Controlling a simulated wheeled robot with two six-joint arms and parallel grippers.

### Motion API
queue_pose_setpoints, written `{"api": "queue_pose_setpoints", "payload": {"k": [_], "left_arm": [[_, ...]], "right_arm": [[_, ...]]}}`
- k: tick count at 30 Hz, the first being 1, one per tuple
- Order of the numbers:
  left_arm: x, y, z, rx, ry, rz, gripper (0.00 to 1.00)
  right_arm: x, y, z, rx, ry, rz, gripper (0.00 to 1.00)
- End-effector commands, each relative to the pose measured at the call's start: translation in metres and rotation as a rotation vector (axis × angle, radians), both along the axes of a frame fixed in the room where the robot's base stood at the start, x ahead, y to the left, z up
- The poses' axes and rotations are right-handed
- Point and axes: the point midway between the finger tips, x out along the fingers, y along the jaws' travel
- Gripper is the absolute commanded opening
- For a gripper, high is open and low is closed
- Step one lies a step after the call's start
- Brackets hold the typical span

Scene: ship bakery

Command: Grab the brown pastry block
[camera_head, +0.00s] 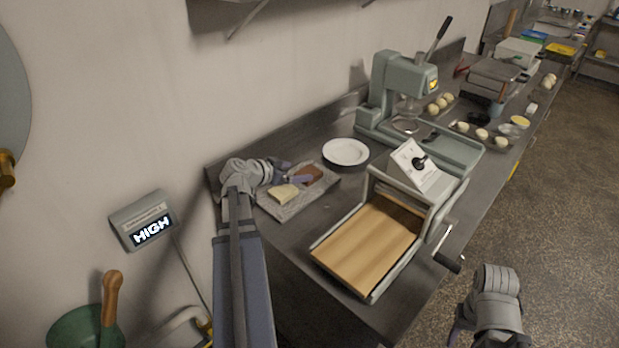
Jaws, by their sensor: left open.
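The brown pastry block (313,173) lies on a grey tray (292,208) at the near left end of the steel counter. A pale cream block (284,193) lies on the same tray, nearer to me. My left gripper (301,174) reaches over the tray from the left and is open, its fingertips close to the brown block. I cannot tell whether they touch it, and part of the block is hidden by a finger. My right gripper (459,331) is low at the bottom right, away from the counter, over the floor; its jaws are barely visible.
A white plate (346,152) sits just behind the tray. A sheeter-like machine with a wooden board (367,246) and a side crank (447,261) stands to the right. A grey-green press (402,85) stands farther back. The wall (120,120) borders the counter's left.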

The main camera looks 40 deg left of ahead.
Motion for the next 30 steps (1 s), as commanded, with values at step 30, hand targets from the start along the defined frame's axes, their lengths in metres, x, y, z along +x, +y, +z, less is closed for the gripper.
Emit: {"api": "queue_pose_setpoints", "payload": {"k": [30], "left_arm": [[0.042, -0.009, -0.030, 0.000, 0.000, 0.001, 0.75]], "right_arm": [[0.000, 0.000, -0.030, 0.000, 0.000, 0.000, 0.50]]}}
